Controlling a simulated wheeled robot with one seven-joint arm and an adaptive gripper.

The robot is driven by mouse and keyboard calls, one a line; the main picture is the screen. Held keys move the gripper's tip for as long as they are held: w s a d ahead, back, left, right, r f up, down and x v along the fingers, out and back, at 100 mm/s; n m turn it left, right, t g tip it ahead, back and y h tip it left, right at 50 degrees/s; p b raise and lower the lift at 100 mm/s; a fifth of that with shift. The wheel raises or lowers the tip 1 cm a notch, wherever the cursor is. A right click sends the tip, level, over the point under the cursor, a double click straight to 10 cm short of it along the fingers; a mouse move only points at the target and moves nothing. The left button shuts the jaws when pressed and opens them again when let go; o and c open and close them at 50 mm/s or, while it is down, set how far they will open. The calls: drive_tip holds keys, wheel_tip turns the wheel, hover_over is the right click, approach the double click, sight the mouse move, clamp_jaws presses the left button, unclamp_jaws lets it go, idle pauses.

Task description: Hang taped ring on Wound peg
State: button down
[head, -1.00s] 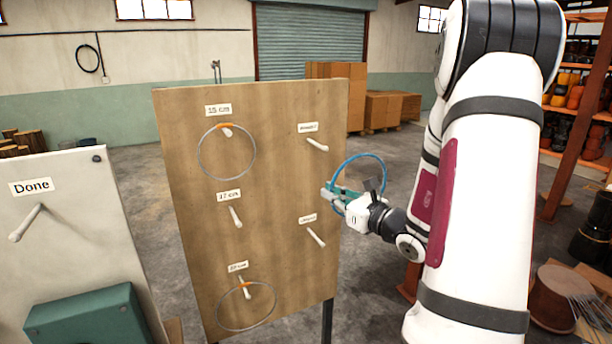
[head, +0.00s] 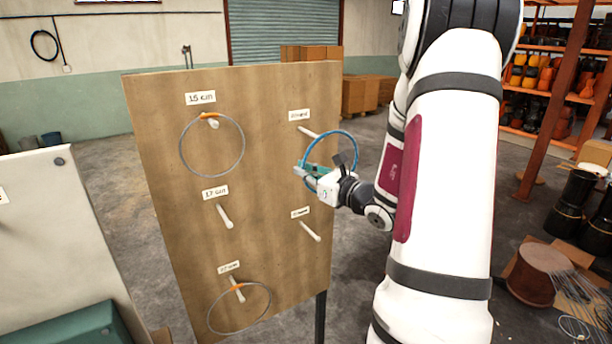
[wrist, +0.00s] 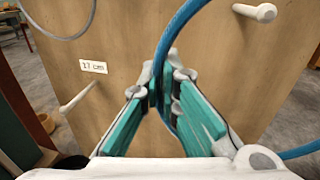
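My gripper (head: 308,172) is shut on a blue taped ring (head: 354,147), which stands upright in front of the right side of the wooden board. In the wrist view the ring (wrist: 180,30) passes between the teal fingers (wrist: 166,85). The upper right peg (head: 309,132) is bare, under a blurred label (head: 299,114) that may read Wound. The ring's upper left edge lies close to this peg's tip in the head view. In the wrist view the peg (wrist: 254,11) appears within the ring's outline; I cannot tell whether the ring is around it.
The board (head: 260,200) also has a bare 17 cm peg (head: 225,216) and a bare lower right peg (head: 310,231). Thin grey rings with orange tape hang on the 15 cm peg (head: 210,121) and lower left peg (head: 238,289). A pale board (head: 70,220) stands at left.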

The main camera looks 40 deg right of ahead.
drive_tip(key=w+b, duration=0.1)
drive_tip(key=w, duration=0.2)
drive_tip(key=w+d+f+b, duration=0.1)
drive_tip(key=w, duration=0.2)
drive_tip(key=w+d+b, duration=0.1)
drive_tip(key=w, duration=0.2)
drive_tip(key=shift+w+d+f+b, duration=0.2)
drive_tip(key=shift+w+f+b, duration=0.1)
drive_tip(key=shift+w+b, duration=0.1)
idle(0.4)
idle(0.5)
drive_tip(key=c, duration=1.7)
unclamp_jaws()
drive_tip(key=shift+s, duration=0.1)
drive_tip(key=s, duration=1.2)
drive_tip(key=shift+a, duration=0.2)
